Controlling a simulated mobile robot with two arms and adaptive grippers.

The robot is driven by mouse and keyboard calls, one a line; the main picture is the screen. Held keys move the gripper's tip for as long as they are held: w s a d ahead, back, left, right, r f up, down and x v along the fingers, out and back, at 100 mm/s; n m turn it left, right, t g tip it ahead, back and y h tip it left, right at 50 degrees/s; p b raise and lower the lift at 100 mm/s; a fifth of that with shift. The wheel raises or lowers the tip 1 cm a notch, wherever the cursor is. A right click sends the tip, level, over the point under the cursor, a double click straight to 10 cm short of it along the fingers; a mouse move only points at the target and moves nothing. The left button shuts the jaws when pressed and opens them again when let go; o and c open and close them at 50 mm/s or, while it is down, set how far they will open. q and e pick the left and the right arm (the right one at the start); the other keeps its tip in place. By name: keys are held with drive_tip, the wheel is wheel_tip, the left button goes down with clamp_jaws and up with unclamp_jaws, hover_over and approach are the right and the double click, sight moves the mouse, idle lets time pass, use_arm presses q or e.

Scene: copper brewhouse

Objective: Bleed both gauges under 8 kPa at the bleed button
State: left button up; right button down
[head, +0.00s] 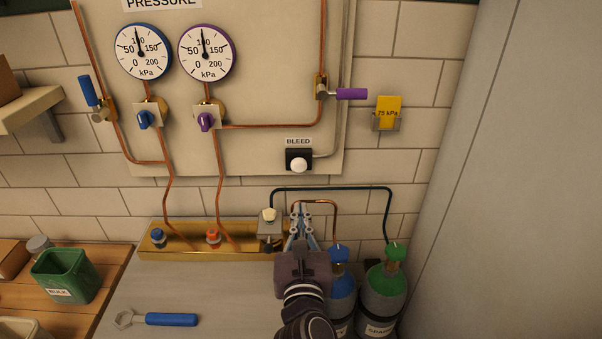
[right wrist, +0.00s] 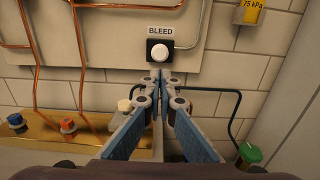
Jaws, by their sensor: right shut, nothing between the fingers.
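The blue-rimmed gauge (head: 142,51) and the purple-rimmed gauge (head: 207,53) are on the wall panel. Both needles point almost straight up, near 100 kPa. Below them are a blue knob (head: 144,120) and a purple knob (head: 206,121). The white bleed button (head: 299,165) sits on a black box under the BLEED label; it also shows in the right wrist view (right wrist: 160,53). My right gripper (head: 300,207) is shut and empty, its tips appearing just below the button in the right wrist view (right wrist: 160,76). Contact is not visible. My left gripper is out of view.
A blue lever (head: 88,91) stands near upright; a purple lever (head: 351,94) lies horizontal. A yellow 75 kPa card (head: 389,112) hangs right. Below are a brass manifold (head: 190,252), blue (head: 341,289) and green-topped (head: 385,285) cylinders, and a wrench (head: 160,319).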

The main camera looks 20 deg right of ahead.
drive_tip(key=p, duration=0.2)
approach(300, 168)
drive_tip(key=x, duration=0.5)
drive_tip(key=shift+w, duration=0.3)
drive_tip(key=shift+w+d, duration=0.2)
drive_tip(key=shift+w, duration=0.35)
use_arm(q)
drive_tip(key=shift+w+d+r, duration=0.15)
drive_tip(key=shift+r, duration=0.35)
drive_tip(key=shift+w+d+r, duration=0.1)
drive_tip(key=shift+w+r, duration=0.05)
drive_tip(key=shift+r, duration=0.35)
use_arm(e)
drive_tip(key=shift+w, duration=0.15)
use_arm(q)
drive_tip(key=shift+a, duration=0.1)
